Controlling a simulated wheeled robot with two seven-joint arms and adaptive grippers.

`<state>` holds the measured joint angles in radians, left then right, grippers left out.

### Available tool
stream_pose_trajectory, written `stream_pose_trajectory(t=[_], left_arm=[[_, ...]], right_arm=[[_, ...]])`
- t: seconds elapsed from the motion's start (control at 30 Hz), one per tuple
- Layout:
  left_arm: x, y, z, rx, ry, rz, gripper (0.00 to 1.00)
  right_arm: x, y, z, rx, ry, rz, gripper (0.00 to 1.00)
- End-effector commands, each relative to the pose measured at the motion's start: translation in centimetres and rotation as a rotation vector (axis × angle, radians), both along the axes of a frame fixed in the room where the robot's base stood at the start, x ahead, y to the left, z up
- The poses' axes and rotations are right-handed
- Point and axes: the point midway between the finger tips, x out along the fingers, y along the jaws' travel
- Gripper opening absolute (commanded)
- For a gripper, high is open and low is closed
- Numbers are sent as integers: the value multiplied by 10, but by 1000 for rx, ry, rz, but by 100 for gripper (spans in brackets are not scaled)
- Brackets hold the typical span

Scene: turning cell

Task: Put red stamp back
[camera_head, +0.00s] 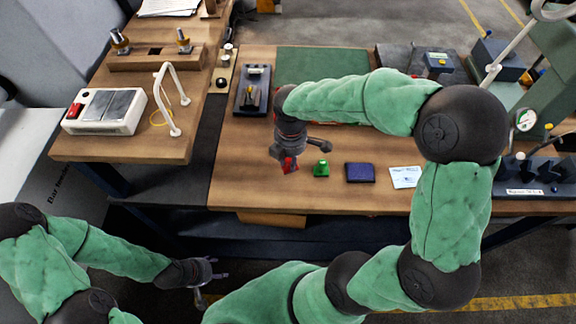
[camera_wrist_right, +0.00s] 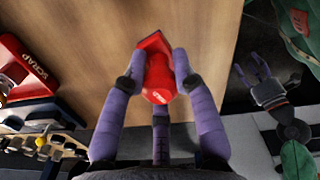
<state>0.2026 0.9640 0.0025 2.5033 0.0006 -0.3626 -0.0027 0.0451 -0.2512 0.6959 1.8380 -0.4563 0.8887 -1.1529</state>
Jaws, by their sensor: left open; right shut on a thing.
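The red stamp (camera_head: 290,165) is in my right gripper (camera_head: 288,157), just above the wooden bench top (camera_head: 240,180). In the right wrist view the red stamp (camera_wrist_right: 157,75) sits between the purple fingers of my right gripper (camera_wrist_right: 160,75), which are shut on it. I cannot tell whether its base touches the bench. A green stamp (camera_head: 321,168) stands just right of it. My left gripper (camera_head: 212,272) is open and empty, low in front of the bench; it also shows in the right wrist view (camera_wrist_right: 252,75).
A dark blue pad (camera_head: 360,173) and a white card (camera_head: 405,177) lie right of the green stamp. A green mat (camera_head: 322,62) and a black tray (camera_head: 253,90) lie further back. A red thing marked SCRAP (camera_wrist_right: 22,75) shows in the wrist view. The bench's front left is clear.

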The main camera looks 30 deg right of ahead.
Motion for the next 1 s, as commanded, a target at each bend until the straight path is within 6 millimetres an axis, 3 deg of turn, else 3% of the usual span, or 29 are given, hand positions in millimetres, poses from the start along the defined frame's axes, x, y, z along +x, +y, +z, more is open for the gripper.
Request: stream_pose_trajectory(t=[0.23, 0.5, 0.87, 0.9, 0.97, 1.0], left_arm=[[0, 0, -4, 0, 0, 0, 58], [0, 0, -12, 0, 0, 0, 58], [0, 0, -13, 0, 0, 0, 58], [0, 0, -13, 0, 0, 0, 58], [0, 0, -13, 0, 0, 0, 58], [0, 0, -13, 0, 0, 0, 58]], right_arm=[[10, -1, -13, 0, 0, 0, 7], [12, -1, -45, 0, 0, 0, 7], [13, -1, -48, 0, -2, 0, 7], [13, -1, -48, 0, -2, 0, 31], [13, -1, -48, 0, -2, 0, 48], [13, -1, -48, 0, -2, 0, 52]])
